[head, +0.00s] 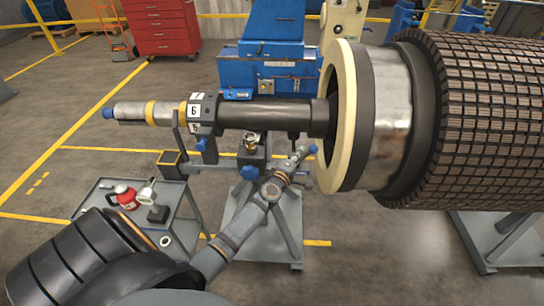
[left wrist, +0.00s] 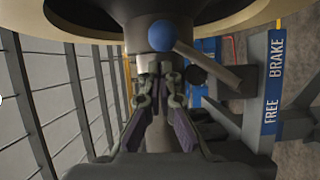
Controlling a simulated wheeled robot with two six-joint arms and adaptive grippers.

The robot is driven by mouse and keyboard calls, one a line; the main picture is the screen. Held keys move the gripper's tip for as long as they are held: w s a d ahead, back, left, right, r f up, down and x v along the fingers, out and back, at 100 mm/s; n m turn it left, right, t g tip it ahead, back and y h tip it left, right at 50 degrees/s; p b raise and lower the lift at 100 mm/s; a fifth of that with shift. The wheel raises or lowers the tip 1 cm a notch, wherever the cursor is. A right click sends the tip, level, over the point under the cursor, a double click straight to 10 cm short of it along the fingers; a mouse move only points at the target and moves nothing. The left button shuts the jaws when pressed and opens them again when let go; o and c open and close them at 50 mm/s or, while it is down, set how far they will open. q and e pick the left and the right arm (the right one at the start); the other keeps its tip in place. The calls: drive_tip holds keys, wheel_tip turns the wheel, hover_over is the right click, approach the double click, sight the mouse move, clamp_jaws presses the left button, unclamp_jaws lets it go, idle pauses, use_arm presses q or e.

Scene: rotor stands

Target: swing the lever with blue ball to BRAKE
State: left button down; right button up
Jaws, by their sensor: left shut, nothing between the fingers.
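The lever's blue ball (left wrist: 162,35) shows in the left wrist view just beyond my fingertips. Its grey bar (left wrist: 212,66) slants from the ball down to the right. A label plate (left wrist: 275,80) at the right reads BRAKE at its upper end and FREE, on blue, at its lower end. My left gripper (left wrist: 160,72) is shut and empty, close to the ball; contact cannot be told. In the head view my left gripper (head: 298,160) is below the dark shaft, with a small blue ball (head: 313,149) at its tip. My right gripper is not in view.
The large ribbed rotor (head: 490,115) with its cream ring (head: 335,120) fills the right side. The dark shaft (head: 265,114) runs above my gripper. The stand (head: 265,225) is below it. A grey cart (head: 100,200) with small items stands at left.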

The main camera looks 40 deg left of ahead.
use_arm(q)
drive_tip(key=shift+w+d+f+p, duration=0.15)
drive_tip(key=shift+w+d+p, duration=0.25)
drive_tip(key=shift+d+p, duration=0.3)
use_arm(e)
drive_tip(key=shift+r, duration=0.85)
use_arm(q)
drive_tip(key=shift+a, duration=0.1)
